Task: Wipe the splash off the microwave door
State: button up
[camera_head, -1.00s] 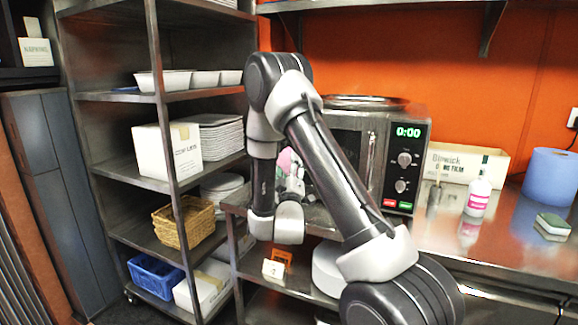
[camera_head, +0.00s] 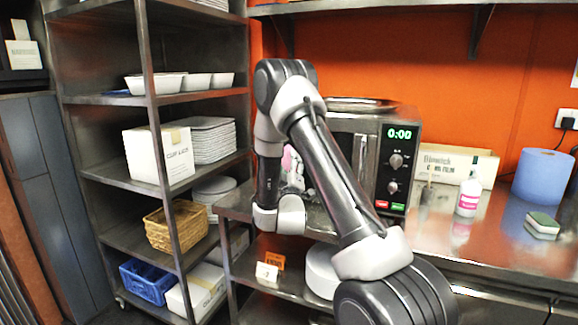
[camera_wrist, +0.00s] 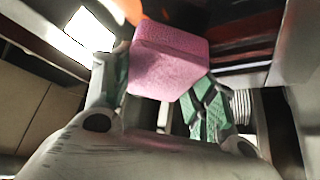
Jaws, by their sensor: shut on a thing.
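The microwave (camera_head: 397,160) stands on a steel counter and reads 0:00. Its dark door (camera_head: 343,124) faces me, largely hidden behind my arm. I cannot make out the splash. My gripper (camera_wrist: 160,88) is shut on a pink sponge (camera_wrist: 170,58), which sits between the green-padded fingers in the wrist view. In the head view the sponge (camera_head: 287,160) shows only in part beside my arm, in front of the door's left side. I cannot tell whether it touches the door.
A shelf rack (camera_head: 158,130) with white trays, plates and baskets stands left. The front right counter is clear.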

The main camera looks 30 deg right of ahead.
jog(key=shift+w+d, duration=0.6)
jog(key=shift+d, duration=0.15)
dwell(0.6)
jog(key=s+d, duration=0.5)
jog(key=s, duration=0.1)
jog(key=shift+s, duration=0.2)
dwell(0.5)
jog(key=shift+w+a, duration=0.1)
jog(key=shift+w+a, duration=1.3)
jog(key=shift+w, duration=0.15)
jog(key=shift+w+a, duration=0.55)
jog(key=shift+w, duration=0.3)
jog(key=shift+w+a, duration=0.55)
jog(key=shift+w, duration=0.25)
jog(key=shift+s+a, duration=0.95)
jog(key=shift+a, duration=0.25)
jog(key=shift+s+a, duration=0.9)
jog(key=shift+a, duration=0.25)
